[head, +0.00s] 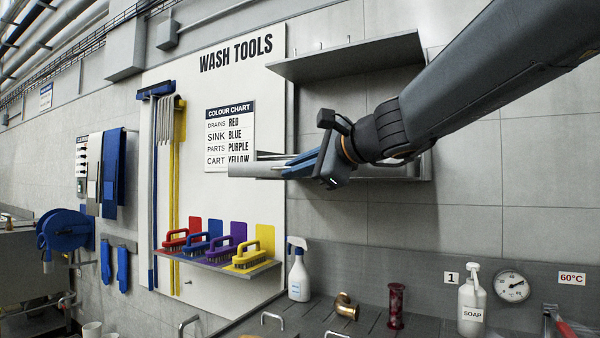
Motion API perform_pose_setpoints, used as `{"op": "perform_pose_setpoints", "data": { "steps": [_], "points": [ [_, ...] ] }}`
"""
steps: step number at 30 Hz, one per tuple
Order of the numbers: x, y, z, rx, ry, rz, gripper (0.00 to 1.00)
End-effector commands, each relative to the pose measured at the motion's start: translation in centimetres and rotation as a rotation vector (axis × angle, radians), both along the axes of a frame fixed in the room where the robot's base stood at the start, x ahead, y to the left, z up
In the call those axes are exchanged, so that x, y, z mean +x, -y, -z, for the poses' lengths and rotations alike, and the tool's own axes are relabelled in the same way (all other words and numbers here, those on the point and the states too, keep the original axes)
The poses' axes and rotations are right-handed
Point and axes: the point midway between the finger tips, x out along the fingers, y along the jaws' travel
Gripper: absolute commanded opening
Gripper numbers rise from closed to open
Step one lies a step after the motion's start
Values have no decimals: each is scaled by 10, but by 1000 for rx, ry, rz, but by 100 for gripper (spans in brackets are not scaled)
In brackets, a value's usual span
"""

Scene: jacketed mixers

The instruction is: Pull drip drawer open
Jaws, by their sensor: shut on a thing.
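My gripper (304,166), with blue fingers, is raised in front of the wall at the centre. It is shut on a pale grey bar-like piece (252,170), which sticks out to the left of the fingers. The piece is held roughly level; its far side is hidden by the fingers. I cannot make out a drip drawer for certain in this view. Metal loop handles (276,318) show at the bottom edge, well below my gripper and apart from it; what they belong to is cut off.
A spray bottle (299,272), a brass elbow (346,306), a dark red cylinder (396,306) and a soap bottle (472,302) stand along the counter. Coloured brushes (210,247) sit on a small shelf. A grey wall shelf (350,57) is behind my arm.

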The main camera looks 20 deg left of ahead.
Motion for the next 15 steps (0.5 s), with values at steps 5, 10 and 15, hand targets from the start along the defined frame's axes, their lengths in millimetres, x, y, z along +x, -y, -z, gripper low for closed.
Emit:
{"op": "perform_pose_setpoints", "data": {
  "steps": [5,10,15],
  "points": [
    [0,0,0,1,-1,-1,0],
    [0,0,0,0,0,0,15],
    [0,1,0,0,0,0,15]
  ]
}}
